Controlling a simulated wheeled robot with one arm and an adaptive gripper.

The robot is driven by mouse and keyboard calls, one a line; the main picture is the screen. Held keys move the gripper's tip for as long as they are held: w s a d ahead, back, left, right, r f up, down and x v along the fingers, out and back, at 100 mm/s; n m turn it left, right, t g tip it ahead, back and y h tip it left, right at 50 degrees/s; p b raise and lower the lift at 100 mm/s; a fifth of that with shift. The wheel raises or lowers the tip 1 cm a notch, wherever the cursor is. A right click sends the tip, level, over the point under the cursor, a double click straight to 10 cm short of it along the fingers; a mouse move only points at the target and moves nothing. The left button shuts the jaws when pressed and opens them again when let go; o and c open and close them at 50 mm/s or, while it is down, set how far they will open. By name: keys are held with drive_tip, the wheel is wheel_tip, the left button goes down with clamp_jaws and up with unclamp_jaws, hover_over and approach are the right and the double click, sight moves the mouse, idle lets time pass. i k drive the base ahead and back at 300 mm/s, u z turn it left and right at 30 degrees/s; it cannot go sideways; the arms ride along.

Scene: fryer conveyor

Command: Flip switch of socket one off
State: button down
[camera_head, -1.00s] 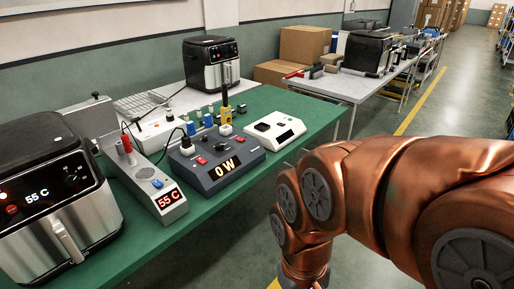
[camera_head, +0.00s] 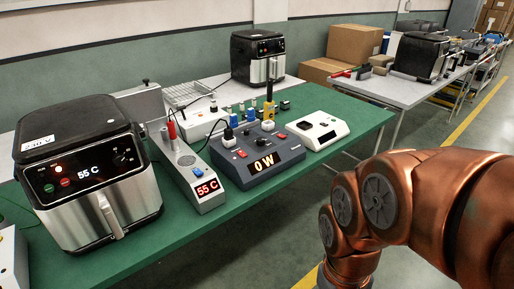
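A dark grey socket box (camera_head: 293,157) with a lit "0 W" display stands on the green table in the middle of the head view. A red switch (camera_head: 241,154) sits on its left part and another red switch (camera_head: 282,136) on its right part. A black plug (camera_head: 228,136) stands at the box's left side and a white plug (camera_head: 268,125) nearer its back. Socket labels and switch positions are too small to read. My copper-coloured arm is at the right, well apart from the box. My gripper is out of view.
An air fryer (camera_head: 90,180) showing 55 C stands at the left, beside a grey device (camera_head: 198,182) also showing 55 C. A white device (camera_head: 322,135) is right of the socket box. Another fryer (camera_head: 257,56) stands behind. Clear floor lies right of the green table (camera_head: 215,228).

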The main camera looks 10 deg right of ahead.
sight(243, 155)
drive_tip(key=z, duration=0.05)
drive_tip(key=k, duration=0.65)
drive_tip(key=u, duration=0.45)
drive_tip(key=i, duration=0.35)
drive_tip(key=u, duration=0.75)
drive_tip(key=i, duration=0.85)
drive_tip(key=z, duration=0.15)
